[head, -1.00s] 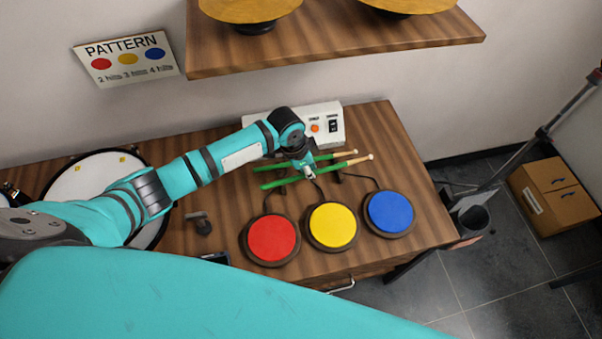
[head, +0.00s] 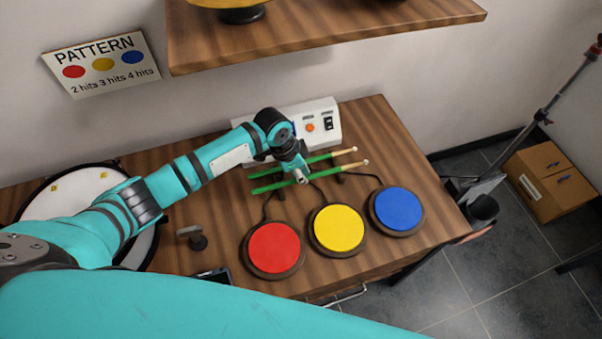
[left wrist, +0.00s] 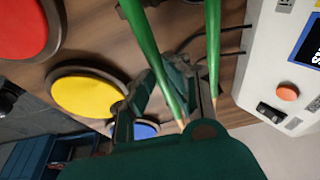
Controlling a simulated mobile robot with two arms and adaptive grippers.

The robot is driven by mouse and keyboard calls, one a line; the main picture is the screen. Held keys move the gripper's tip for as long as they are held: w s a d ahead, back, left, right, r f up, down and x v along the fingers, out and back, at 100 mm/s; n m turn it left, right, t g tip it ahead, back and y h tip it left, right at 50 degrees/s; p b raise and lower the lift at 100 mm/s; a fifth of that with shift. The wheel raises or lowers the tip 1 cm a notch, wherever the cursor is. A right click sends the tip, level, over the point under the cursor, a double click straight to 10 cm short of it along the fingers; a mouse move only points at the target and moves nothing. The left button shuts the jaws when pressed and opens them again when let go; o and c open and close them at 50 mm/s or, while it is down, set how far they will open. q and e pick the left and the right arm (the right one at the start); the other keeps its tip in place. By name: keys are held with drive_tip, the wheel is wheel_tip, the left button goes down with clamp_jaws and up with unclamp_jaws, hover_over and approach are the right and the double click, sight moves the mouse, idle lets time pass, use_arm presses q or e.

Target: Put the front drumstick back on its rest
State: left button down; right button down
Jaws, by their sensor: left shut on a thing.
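The front drumstick (head: 325,174), green with a pale tip, lies across the back of the table behind the coloured pads, in line with two small dark rest supports (head: 339,179). I cannot tell whether it touches them. My left gripper (head: 302,179) is shut on its middle from above. In the left wrist view the front drumstick (left wrist: 152,50) runs down between the fingers (left wrist: 172,92), and its tip end is near the palm. A second green drumstick (head: 322,158) lies parallel just behind it and also shows in the left wrist view (left wrist: 213,45). My right gripper is out of view.
Red (head: 274,248), yellow (head: 338,229) and blue (head: 398,209) pads stand in front of the sticks. A white control box (head: 318,122) is behind them. A wooden shelf (head: 330,40) hangs above. A drum (head: 70,195) is at the left.

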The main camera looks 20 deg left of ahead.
use_arm(q)
drive_tip(key=shift+f, duration=0.25)
drive_tip(key=shift+p, duration=0.3)
drive_tip(key=shift+f, duration=0.4)
idle(0.5)
drive_tip(key=shift+f+b, duration=0.4)
drive_tip(key=shift+f, duration=0.05)
drive_tip(key=c, duration=1.3)
unclamp_jaws()
drive_tip(key=shift+o, duration=0.2)
